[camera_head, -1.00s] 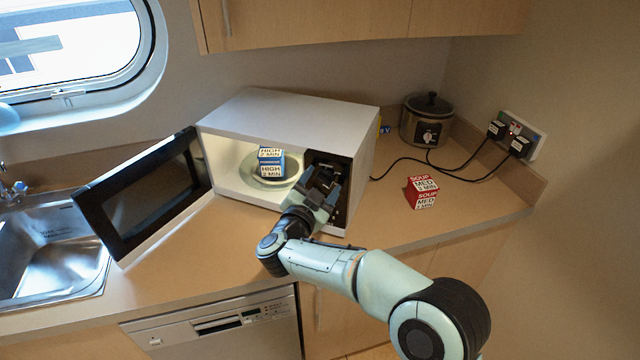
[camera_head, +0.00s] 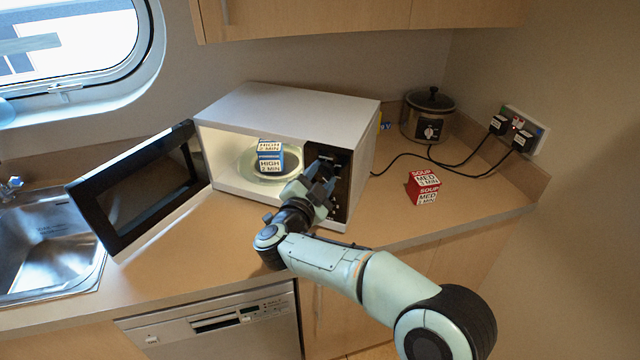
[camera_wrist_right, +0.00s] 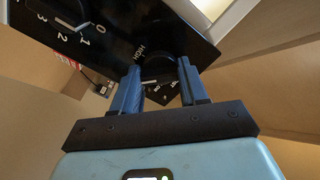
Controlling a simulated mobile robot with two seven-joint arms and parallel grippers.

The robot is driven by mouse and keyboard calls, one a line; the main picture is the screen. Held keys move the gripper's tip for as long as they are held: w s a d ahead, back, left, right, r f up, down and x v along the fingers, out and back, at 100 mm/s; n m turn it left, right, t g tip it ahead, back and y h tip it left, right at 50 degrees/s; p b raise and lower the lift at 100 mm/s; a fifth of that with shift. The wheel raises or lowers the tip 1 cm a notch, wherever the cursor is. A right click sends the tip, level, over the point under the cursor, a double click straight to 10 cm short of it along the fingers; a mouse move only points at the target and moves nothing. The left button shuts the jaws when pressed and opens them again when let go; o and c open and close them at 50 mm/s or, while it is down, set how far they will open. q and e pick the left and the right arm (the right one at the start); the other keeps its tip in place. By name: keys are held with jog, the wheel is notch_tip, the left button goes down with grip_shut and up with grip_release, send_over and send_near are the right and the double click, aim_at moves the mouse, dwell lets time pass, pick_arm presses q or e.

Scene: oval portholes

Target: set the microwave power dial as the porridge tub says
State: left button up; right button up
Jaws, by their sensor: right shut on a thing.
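The white microwave (camera_head: 285,105) stands on the counter with its door (camera_head: 140,190) swung open to the left. A blue and white tub (camera_head: 270,157) stands inside on the glass plate; its white faces read HIGH and 2 MIN. My right gripper (camera_head: 327,168) is at the black control panel (camera_head: 341,202). In the right wrist view its fingers are shut on the dark power dial (camera_wrist_right: 158,70), one on each side. HIGH is printed beside this dial; I cannot tell its exact setting. The numbered dial (camera_wrist_right: 70,12) is at upper left there. My left gripper is not in view.
A red tub (camera_head: 422,187) marked SOUP, MED stands right of the microwave. Behind it are a slow cooker (camera_head: 428,115), cables and a wall socket (camera_head: 525,130). The sink (camera_head: 45,245) is at left. The counter front between sink and microwave is clear.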

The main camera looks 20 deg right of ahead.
jog(key=m+b, duration=0.2)
jog(key=m, duration=0.1)
jog(key=shift+f, duration=0.2)
jog(key=shift+m+b, duration=0.8)
jog(key=shift+b, duration=0.2)
pick_arm(q)
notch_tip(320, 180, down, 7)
jog(key=b, duration=0.3)
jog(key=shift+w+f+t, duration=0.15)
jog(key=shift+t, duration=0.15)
pick_arm(e)
jog(key=m, duration=0.4)
jog(key=shift+r+m, duration=0.2)
jog(key=shift+m, duration=0.1)
pick_arm(q)
jog(key=shift+b, duration=0.35)
pick_arm(e)
jog(key=o, duration=1.1)
jog(key=shift+c, duration=0.2)
jog(key=shift+s+a, duration=0.1)
pick_arm(q)
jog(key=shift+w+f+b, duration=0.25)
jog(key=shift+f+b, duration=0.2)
jog(key=shift+b, duration=0.05)
pick_arm(e)
jog(key=v, duration=1.3)
jog(key=shift+a, duration=0.1)
